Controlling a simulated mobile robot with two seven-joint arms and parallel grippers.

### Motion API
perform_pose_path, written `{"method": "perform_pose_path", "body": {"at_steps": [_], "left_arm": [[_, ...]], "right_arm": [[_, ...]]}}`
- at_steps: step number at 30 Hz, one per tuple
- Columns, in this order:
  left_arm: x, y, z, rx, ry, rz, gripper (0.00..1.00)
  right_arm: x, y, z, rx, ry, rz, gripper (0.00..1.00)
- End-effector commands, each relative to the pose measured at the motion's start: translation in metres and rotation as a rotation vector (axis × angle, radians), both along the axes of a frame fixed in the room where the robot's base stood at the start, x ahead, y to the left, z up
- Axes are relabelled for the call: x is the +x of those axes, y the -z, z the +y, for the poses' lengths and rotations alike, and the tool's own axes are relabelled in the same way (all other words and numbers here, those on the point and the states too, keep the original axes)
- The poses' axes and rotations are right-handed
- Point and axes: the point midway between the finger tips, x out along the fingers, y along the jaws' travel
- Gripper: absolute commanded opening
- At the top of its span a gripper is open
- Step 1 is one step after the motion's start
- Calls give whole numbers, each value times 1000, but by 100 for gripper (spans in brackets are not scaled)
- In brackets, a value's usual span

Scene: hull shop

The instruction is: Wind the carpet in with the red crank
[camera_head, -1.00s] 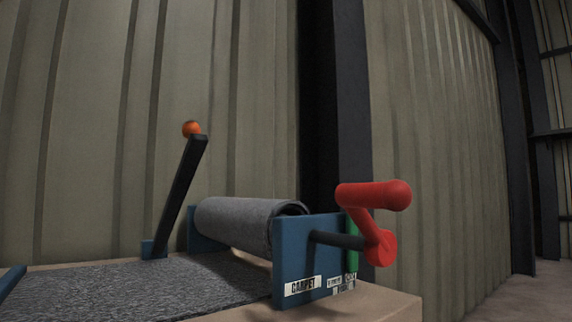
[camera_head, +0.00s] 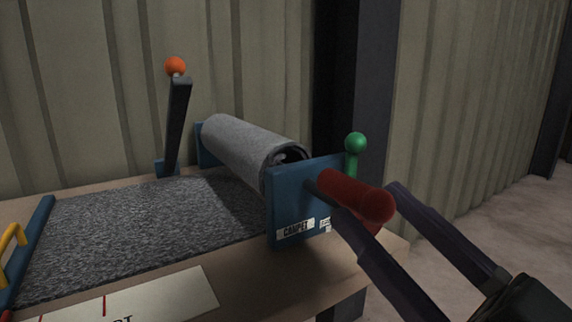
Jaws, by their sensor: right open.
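The red crank (camera_head: 358,194) is on the near right end of the blue carpet winder (camera_head: 290,203), its thick grip uppermost. The crank's lower part is partly hidden behind a finger. My right gripper (camera_head: 366,199) reaches in from the lower right. Its dark fingers are open, one on each side of the red grip; I cannot tell whether they touch it. The grey carpet (camera_head: 150,225) lies flat on the table and runs to the grey roll (camera_head: 245,147) on the winder. My left gripper is out of view.
A green-knobbed lever (camera_head: 355,145) stands just behind the crank. A black lever (camera_head: 178,122) with an orange ball rises behind the carpet. A yellow handle (camera_head: 12,245) is at the left edge. A white marked card (camera_head: 150,300) lies on the wooden table (camera_head: 265,290) in front.

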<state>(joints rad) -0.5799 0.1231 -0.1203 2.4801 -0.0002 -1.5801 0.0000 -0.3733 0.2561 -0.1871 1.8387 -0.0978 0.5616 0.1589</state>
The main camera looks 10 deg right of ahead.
Motion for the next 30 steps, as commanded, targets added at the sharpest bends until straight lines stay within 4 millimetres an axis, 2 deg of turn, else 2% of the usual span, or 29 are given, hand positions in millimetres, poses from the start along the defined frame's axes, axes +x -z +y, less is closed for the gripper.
{"method": "perform_pose_path", "body": {"at_steps": [3, 9, 20, 30], "left_arm": [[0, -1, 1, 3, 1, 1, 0], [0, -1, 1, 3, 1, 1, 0], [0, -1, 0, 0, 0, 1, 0], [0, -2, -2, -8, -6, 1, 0]], "right_arm": [[21, -11, 8, 2, 0, -4, 61], [43, -19, 18, 0, 1, 0, 61], [49, -22, 21, 0, 1, 2, 61], [49, -22, 20, 0, 1, 2, 24]]}}
